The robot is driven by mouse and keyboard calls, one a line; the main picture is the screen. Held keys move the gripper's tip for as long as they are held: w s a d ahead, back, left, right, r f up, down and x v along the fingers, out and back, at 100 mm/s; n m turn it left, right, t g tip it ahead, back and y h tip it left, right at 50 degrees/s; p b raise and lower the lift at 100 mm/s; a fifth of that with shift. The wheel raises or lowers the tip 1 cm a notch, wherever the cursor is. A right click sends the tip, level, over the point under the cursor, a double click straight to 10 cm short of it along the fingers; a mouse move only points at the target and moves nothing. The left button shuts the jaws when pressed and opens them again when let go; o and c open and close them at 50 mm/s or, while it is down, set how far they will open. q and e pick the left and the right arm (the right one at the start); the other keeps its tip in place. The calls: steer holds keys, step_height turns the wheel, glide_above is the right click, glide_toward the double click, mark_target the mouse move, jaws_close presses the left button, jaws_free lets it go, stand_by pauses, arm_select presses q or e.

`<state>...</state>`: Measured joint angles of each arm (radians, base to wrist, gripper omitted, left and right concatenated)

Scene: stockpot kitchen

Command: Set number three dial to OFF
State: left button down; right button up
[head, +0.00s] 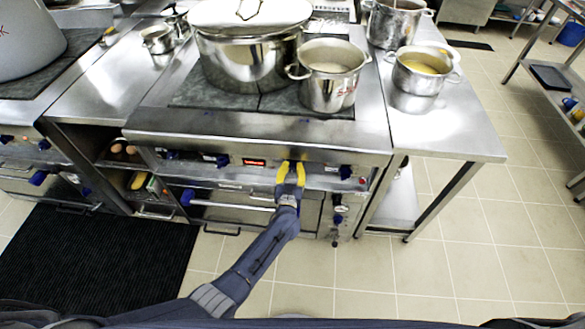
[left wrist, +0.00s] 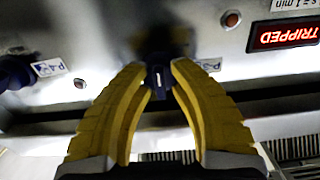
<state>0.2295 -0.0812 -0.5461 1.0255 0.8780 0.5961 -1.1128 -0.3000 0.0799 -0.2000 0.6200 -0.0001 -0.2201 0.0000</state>
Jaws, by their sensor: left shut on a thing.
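My left gripper (head: 290,168) has yellow fingers and reaches up to the front control panel of the stove. In the left wrist view its fingers (left wrist: 159,75) are shut on a small dark dial (left wrist: 158,84) with a short pale mark. Another blue dial (head: 222,160) sits farther left. My right gripper is out of view.
A red display (left wrist: 285,34) on the panel reads TRIPPED. Large pots (head: 248,62) and a smaller pot (head: 330,80) stand on the cooktop above. An oven handle (head: 232,205) runs below the panel. The tiled floor (head: 450,250) at right is clear.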

arm_select(q)
steer(key=n, duration=0.4)
steer(key=shift+n, duration=0.3)
steer(key=n, duration=0.4)
steer(key=shift+n, duration=0.3)
steer(key=n, duration=0.4)
steer(key=shift+n, duration=0.3)
steer(key=n, duration=1.3)
steer(key=shift+n, duration=0.3)
steer(key=n, duration=0.4)
steer(key=shift+n, duration=2.5)
